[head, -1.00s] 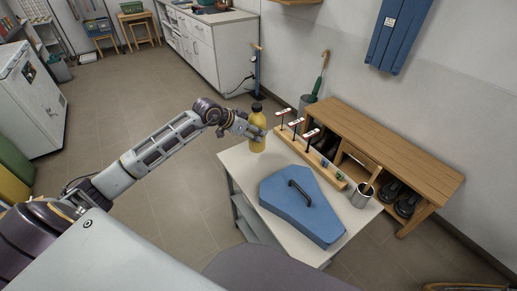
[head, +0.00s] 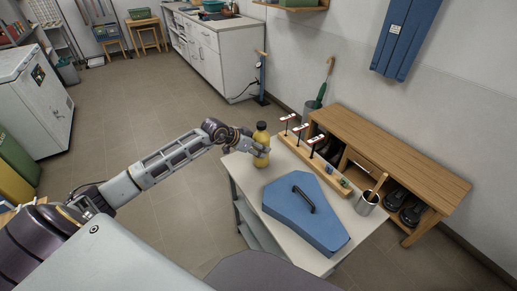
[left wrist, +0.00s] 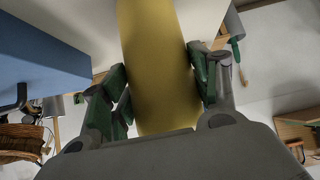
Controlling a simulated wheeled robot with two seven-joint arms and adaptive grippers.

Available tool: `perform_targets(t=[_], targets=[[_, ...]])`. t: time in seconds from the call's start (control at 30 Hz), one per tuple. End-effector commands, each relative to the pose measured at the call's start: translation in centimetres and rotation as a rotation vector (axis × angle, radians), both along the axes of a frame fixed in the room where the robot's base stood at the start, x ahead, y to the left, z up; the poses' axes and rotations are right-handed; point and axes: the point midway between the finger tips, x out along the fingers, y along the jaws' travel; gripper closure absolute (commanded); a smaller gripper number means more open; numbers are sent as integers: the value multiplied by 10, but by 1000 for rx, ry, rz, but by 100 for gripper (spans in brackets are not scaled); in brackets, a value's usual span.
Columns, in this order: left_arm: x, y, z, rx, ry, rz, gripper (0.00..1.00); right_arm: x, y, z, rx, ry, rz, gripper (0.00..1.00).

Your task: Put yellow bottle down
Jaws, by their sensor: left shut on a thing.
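The yellow bottle (head: 261,134) with a dark cap stands upright at the far left corner of the white table (head: 243,177) in the head view. My left gripper (head: 262,151) is shut around the bottle's body from the left. In the left wrist view the yellow bottle (left wrist: 158,65) fills the space between the green-padded fingers of my left gripper (left wrist: 163,95). The bottle's base appears at or very near the tabletop; I cannot tell whether it touches. My right gripper is not in view.
A blue case (head: 300,218) with a black handle lies on the table. A wooden rack (head: 312,160) with small upright pieces and a metal cup (head: 367,203) stand along the right side. A wooden bench (head: 400,155) is behind. Floor left of the table is clear.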

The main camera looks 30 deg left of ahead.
Motion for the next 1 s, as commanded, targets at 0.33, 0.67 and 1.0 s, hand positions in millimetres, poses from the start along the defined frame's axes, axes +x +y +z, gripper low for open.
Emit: perform_targets(t=[0.33, 0.67, 1.0], targets=[[1, 0, -6, -1, -5, 0, 78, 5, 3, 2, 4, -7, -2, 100], [0, 0, -9, -1, -2, 0, 22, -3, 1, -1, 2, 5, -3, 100], [0, 0, -9, 0, -2, -1, 18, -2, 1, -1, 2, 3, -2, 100]])
